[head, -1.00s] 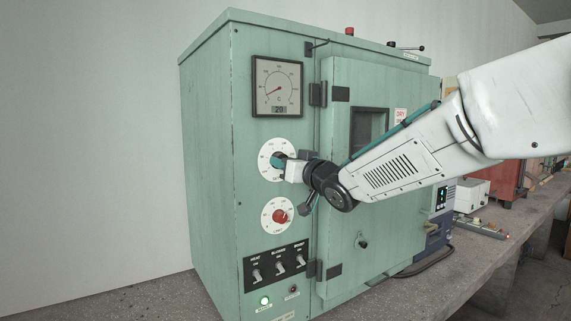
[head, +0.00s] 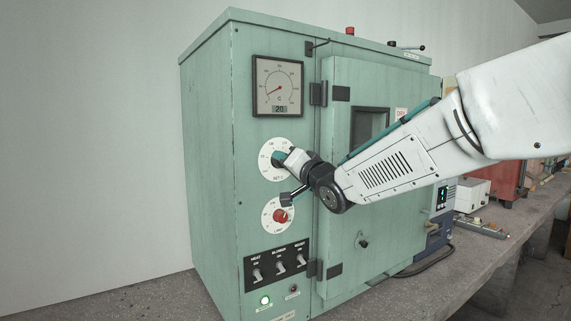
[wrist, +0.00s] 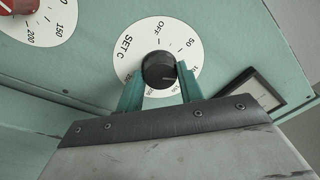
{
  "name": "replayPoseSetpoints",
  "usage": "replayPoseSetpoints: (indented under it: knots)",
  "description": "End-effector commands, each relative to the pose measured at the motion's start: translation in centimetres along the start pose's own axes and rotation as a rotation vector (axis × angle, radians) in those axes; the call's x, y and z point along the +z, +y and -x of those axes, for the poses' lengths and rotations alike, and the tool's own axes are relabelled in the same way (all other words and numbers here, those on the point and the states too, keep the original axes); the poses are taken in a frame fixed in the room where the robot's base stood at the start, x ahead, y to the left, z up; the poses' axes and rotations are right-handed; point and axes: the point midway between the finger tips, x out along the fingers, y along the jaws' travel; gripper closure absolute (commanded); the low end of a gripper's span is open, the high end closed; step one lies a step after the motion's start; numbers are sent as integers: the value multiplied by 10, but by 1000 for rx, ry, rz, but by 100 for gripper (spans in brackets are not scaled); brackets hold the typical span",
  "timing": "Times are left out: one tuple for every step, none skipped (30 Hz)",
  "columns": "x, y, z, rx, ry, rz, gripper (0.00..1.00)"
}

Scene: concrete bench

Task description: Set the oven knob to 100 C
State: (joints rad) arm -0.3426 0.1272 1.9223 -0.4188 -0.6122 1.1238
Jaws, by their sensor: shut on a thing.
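The set-temperature knob (wrist: 159,70) is black and round, at the centre of a white dial (wrist: 130,55) marked SET C. My gripper (wrist: 158,80) is shut on it, one teal finger on each side. A short pale mark on the knob faces right and slightly down in the wrist view, past the 50. The numbers there are partly hidden by a finger, so I cannot tell the exact setting. In the head view, the gripper (head: 283,158) covers most of the knob, and the dial (head: 267,168) shows around it. The green oven (head: 212,150) stands on the bench.
A red limit knob (head: 281,216) on its own white dial sits just below, close to my wrist. A gauge (head: 277,86) above reads about 20. Several toggle switches (head: 277,264) are lower down. The oven door (head: 345,240) is shut, to the right.

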Motion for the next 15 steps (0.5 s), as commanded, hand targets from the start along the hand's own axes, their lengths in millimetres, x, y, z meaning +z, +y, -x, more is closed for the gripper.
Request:
replayPoseSetpoints:
  knots:
    - [3, 1, 0, 3, -5, -6, 86]
    - [3, 1, 0, 3, -4, -9, 86]
    - [3, 1, 0, 4, -4, -12, 86]
    - [3, 1, 0, 4, -4, -13, 86]
    - [3, 1, 0, 4, -4, -14, 86]
    - [3, 1, 0, 4, -4, -14, 86]
    - [3, 1, 0, 4, -4, -15, 86]
    - [3, 1, 0, 4, -4, -15, 86]
    - [3, 1, 0, 4, -4, -14, 86]
    - [3, 1, 0, 4, -5, -14, 86]
    - [3, 1, 0, 4, -5, -14, 86]
    - [3, 1, 0, 4, -5, -14, 86]
    - [3, 1, 0, 4, -5, -14, 86]
    - [3, 1, 0, 4, -5, -14, 86]
    - [3, 1, 0, 4, -5, -14, 55]
